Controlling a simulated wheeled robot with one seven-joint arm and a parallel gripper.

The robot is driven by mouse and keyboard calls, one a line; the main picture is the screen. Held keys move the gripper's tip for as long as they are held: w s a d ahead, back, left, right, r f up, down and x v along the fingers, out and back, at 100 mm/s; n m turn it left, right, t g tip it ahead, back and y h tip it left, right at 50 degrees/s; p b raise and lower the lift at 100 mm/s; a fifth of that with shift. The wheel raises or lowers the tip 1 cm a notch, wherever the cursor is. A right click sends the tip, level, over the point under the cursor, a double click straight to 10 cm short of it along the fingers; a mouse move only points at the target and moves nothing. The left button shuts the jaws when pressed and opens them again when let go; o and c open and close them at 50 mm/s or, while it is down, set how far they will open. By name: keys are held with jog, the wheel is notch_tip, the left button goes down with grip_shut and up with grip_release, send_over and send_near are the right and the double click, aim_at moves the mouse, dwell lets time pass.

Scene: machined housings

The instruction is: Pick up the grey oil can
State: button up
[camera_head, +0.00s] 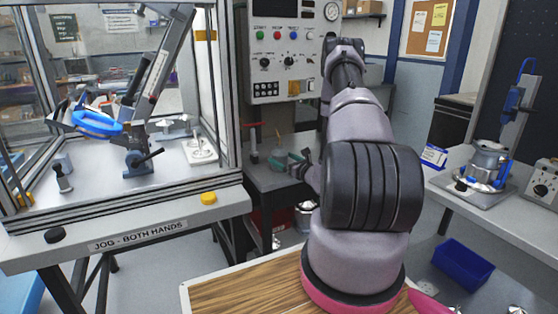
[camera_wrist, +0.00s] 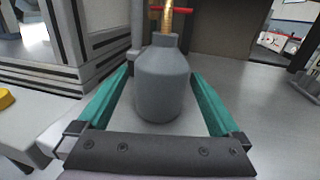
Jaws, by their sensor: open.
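The grey oil can (camera_wrist: 163,85) stands upright in the middle of the wrist view, with a rounded shoulder and a narrow neck. A brass-coloured spout rises above the neck. My gripper (camera_wrist: 160,75) is open, with one teal finger on each side of the can. Gaps show between the fingers and the can's body. In the head view my gripper (camera_head: 291,162) is over the grey side table, and the can there is small and hard to make out behind the fingers.
A grey post with a red bar (camera_head: 253,126) stands close beside the can on the side table (camera_head: 258,180). The framed machine enclosure (camera_head: 228,90) is just left. A control panel (camera_head: 284,50) rises behind. A wooden-topped surface (camera_head: 240,292) lies in front.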

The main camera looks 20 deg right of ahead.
aim_at(275, 153)
jog(key=shift+x, duration=2.75)
jog(key=shift+d+r, duration=0.1)
jog(key=shift+r, duration=0.1)
jog(key=c, duration=1.4)
